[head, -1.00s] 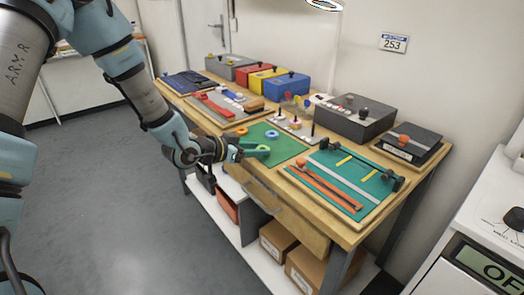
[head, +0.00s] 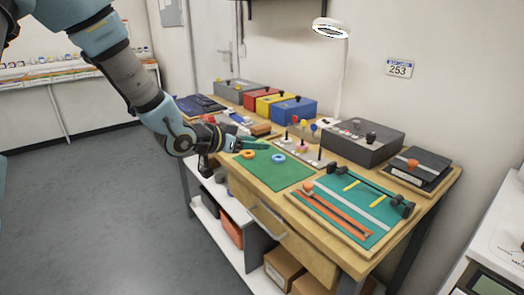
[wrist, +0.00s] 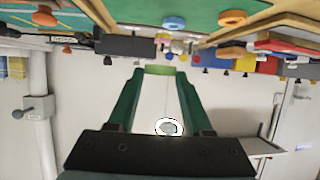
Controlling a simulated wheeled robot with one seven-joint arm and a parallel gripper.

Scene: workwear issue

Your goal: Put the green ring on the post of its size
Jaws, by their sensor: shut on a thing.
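My gripper (head: 262,144) is shut on the green ring, above the far left part of the green mat (head: 286,178). In the wrist view the green ring (wrist: 159,69) shows as a band between the two green fingertips; in the head view it is hard to tell apart from them. The post board (head: 313,162) lies behind the mat, to the right of my gripper, with dark upright posts (head: 319,152). The gripper is apart from the posts. Their sizes are too small to compare.
An orange ring (head: 247,154) and a blue ring (head: 279,158) lie on the mat below my gripper. A grey control box (head: 367,146) stands behind the board. A teal panel with straps (head: 352,210) is at the right. Coloured boxes (head: 293,109) stand at the back.

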